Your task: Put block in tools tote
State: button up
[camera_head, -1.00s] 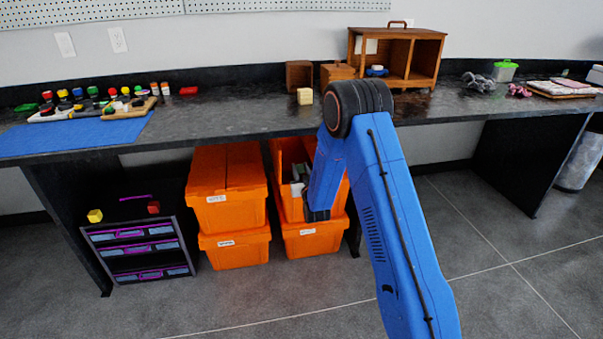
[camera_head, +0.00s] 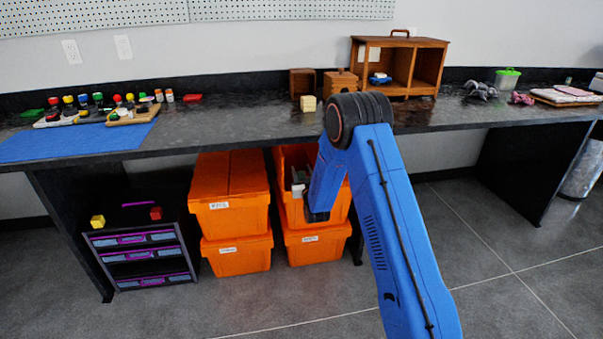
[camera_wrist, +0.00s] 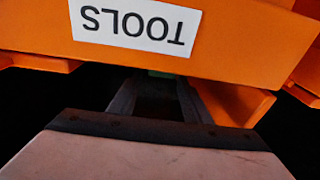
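The tools tote (camera_head: 325,205) is the open upper orange tote under the bench, partly behind my arm. Its "TOOLS" label appears upside down on the orange wall (camera_wrist: 240,50) in the wrist view. In the wrist view, the two dark fingers of my gripper (camera_wrist: 158,88) stand apart and run behind the wall's edge. A thin green strip (camera_wrist: 160,73), perhaps the block, shows between the fingertips. The wall hides the rest, so I cannot tell whether it is gripped.
Closed orange totes (camera_head: 229,185) stand to the left, and another (camera_head: 318,255) is below. A drawer unit (camera_head: 143,262) holds a yellow cube (camera_head: 97,222) and a red cube (camera_head: 156,213). The bench top (camera_head: 240,118) is above, with a pale block (camera_head: 308,103). Floor at right is clear.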

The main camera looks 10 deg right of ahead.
jog(key=shift+o, duration=0.3)
jog(key=s+f, duration=0.1)
jog(key=s, duration=1.6)
jog(key=s+d+r+g, duration=0.2)
jog(key=s+r+g, duration=0.2)
jog(key=s+r, duration=0.35)
jog(key=s+d+r+g, duration=0.2)
jog(key=s+r+g, duration=0.1)
jog(key=s+r, duration=0.4)
jog(key=s+d+r+g, duration=0.1)
jog(key=s+r+g, duration=0.1)
jog(key=s, duration=1)
jog(key=s+d+r+g, duration=0.1)
jog(key=s+r+g, duration=0.1)
jog(key=s, duration=1)
jog(key=s+d+r+g, duration=0.1)
jog(key=s+g, duration=0.2)
jog(key=s, duration=0.9)
jog(key=shift+r+m, duration=0.3)
jog(key=shift+r, duration=0.1)
